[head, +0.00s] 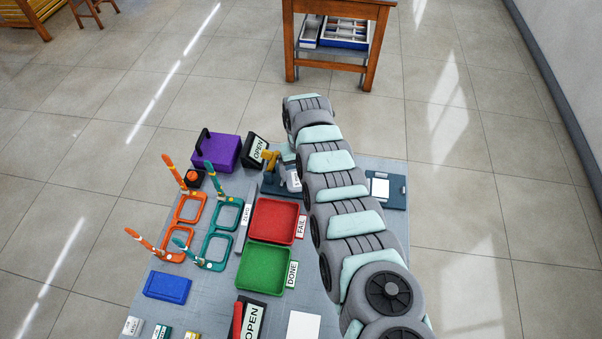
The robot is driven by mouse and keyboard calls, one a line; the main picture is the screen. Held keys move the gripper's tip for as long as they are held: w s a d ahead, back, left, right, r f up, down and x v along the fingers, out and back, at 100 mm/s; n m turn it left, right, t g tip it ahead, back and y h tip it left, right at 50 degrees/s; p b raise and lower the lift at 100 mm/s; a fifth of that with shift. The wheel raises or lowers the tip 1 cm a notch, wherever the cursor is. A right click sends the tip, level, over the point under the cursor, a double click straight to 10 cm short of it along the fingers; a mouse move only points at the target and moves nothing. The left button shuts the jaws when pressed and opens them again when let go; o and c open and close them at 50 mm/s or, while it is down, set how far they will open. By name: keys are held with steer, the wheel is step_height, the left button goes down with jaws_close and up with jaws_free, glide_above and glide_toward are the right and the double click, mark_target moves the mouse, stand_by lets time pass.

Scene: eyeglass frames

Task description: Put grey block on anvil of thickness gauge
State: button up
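A dark blue base with a grey device on it, which looks like the thickness gauge (270,186), stands near the far middle of the table and is partly hidden by my arm. A yellow part (270,158) shows at its upper left. Its anvil cannot be made out. A narrow grey piece (241,231) lies left of the red tray, beside a small label. I cannot tell whether it is the grey block. My arm reaches from the lower right toward the far side of the table. My gripper is hidden, and whether it holds anything does not show.
A red FAIL tray (273,222) and a green DONE tray (263,268) are left of my arm. Orange frames (188,208) and teal frames (228,215) stand farther left. A purple box (215,152), blue box (167,286), OPEN signs and a clipboard (380,188) occupy other spots.

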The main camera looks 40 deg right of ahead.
steer(key=shift+w+d+f+b, duration=0.2)
steer(key=shift+w+d+b, duration=0.1)
steer(key=shift+b, duration=0.95)
steer(key=shift+r, duration=0.1)
